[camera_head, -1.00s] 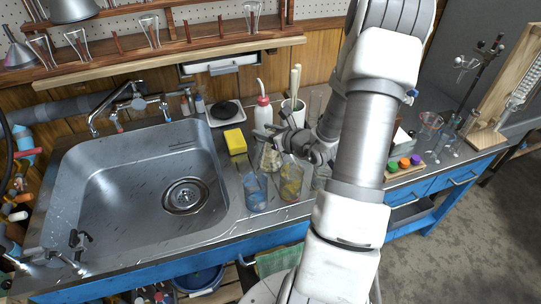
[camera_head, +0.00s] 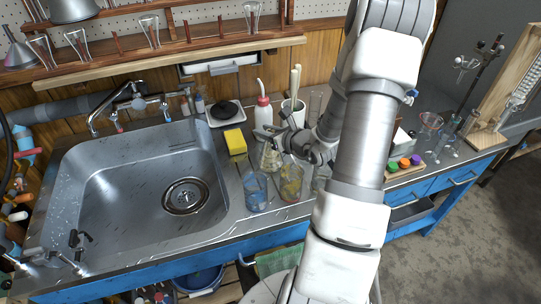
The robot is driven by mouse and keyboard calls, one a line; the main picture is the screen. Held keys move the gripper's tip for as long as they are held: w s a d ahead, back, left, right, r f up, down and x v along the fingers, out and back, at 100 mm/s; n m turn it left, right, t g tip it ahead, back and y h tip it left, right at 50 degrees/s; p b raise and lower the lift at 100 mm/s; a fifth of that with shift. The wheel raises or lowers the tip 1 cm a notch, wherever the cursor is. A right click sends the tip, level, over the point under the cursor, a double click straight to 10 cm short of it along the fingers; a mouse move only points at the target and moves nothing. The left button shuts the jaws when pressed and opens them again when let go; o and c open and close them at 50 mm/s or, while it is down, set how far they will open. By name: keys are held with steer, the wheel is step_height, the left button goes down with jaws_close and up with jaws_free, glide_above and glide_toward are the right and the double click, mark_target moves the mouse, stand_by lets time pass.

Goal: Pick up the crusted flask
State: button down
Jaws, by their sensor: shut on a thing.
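The crusted flask (camera_head: 270,158) is a small conical glass flask with pale, cloudy walls. It is on the counter right of the sink, behind the blue-stained beaker (camera_head: 256,193). My gripper (camera_head: 270,136) reaches in from the right and is shut on the flask at its neck. The fingers hide the top of the flask. The blue beaker hides part of its base, so I cannot tell whether it is touching the counter.
A yellow-stained beaker (camera_head: 290,187) stands close in front of my gripper. The steel sink (camera_head: 110,205) is empty at left.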

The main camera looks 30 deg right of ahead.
stand_by(0.7)
step_height(320, 180, up, 10)
steer(key=p, duration=0.2)
steer(key=shift+p, duration=0.35)
steer(key=shift+a, duration=0.1)
